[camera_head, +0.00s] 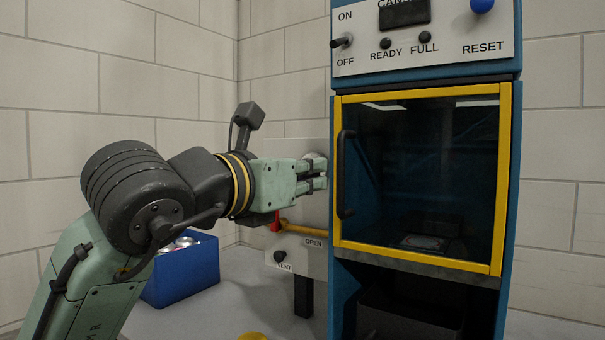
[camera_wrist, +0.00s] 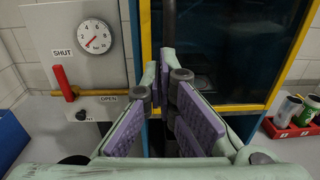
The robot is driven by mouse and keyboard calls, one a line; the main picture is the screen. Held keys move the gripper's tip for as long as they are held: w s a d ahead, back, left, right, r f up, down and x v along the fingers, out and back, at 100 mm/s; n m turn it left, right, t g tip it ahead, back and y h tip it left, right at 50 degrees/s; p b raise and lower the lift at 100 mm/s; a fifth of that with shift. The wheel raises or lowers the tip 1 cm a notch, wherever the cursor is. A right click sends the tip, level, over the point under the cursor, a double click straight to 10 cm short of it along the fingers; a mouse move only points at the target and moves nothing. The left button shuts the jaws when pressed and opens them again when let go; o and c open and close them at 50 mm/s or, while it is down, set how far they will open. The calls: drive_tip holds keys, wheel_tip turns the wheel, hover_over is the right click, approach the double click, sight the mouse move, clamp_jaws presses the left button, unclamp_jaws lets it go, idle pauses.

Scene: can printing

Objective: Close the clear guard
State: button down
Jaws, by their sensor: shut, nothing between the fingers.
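The clear guard (camera_head: 420,170) is a dark see-through pane in a yellow frame on the front of the blue machine. Its frame looks flush with the cabinet front, with no clear gap showing. A black vertical handle (camera_head: 343,175) is on its left side. In the wrist view, the guard (camera_wrist: 225,45) is beyond the fingers, with the handle (camera_wrist: 170,18) behind the fingertips. My gripper (camera_head: 322,176) is shut and empty, just left of the handle; I cannot tell whether it touches. It also shows in the wrist view (camera_wrist: 160,85), with purple pads.
A side panel left of the guard carries a gauge (camera_wrist: 94,37), a red lever (camera_wrist: 63,83) and a vent knob (camera_head: 280,257). A blue bin (camera_head: 190,272) with cans stands at left. A red tray (camera_wrist: 290,128) with cans is at right.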

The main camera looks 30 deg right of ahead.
drive_tip(key=w+b+v, duration=0.1)
drive_tip(key=b+v, duration=0.1)
drive_tip(key=v, duration=0.8)
drive_tip(key=shift+w+a, duration=0.15)
drive_tip(key=shift+a, duration=0.25)
